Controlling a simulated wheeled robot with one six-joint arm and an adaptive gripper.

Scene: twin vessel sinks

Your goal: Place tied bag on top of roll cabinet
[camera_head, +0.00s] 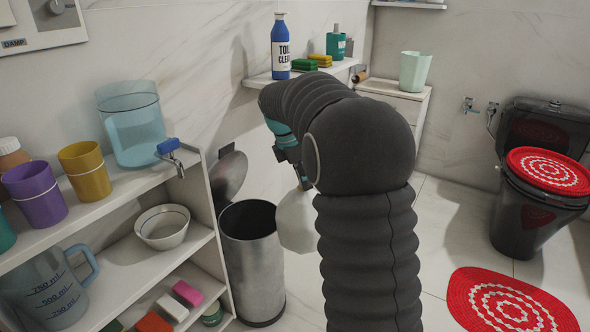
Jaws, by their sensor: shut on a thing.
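The tied bag (296,222) is a pale, whitish bundle hanging below my gripper (303,182), just right of the metal bin. My gripper is shut on its top, and my dark arm hides the bag's right side and much of the gripper. A low white cabinet (411,104), which looks like the roll cabinet, stands against the back wall beyond my arm. A pale green cup (414,72) stands on its top. My arm hides part of the cabinet's front.
An open metal bin (255,283) stands beside a white shelf unit (125,188) loaded with cups, a bowl and a jug. A wall shelf (262,79) holds a blue bottle (281,47) and sponges. A black toilet (530,150) and a red mat (512,302) are at the right.

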